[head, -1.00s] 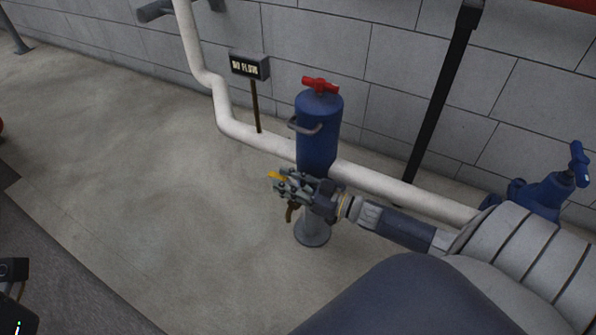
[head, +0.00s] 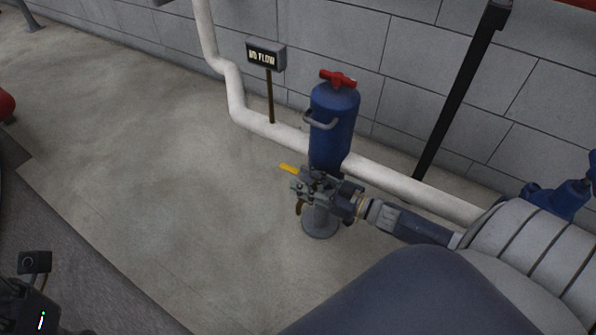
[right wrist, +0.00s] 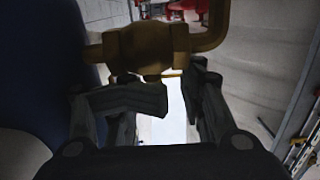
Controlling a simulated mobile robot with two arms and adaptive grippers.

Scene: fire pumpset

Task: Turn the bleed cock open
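The bleed cock has a yellow lever (head: 289,169) that sticks out to the left below the blue cylinder (head: 333,110) in the head view. Its brass body (right wrist: 150,47) spans the top of the right wrist view, and a thin yellow edge shows below it. My right gripper (head: 304,184) is beside the cock, just below and right of the lever. In the right wrist view its two fingers (right wrist: 176,92) are apart, with bright floor between them and nothing held. Contact with the lever cannot be told. My left arm's dark end (head: 35,270) is at the lower left, its fingers not discernible.
A white pipe (head: 395,183) runs behind the cylinder along the block wall. A red handle (head: 338,78) tops the cylinder. A blue valve (head: 555,198) is at right. Floor (head: 160,180) on the left is clear.

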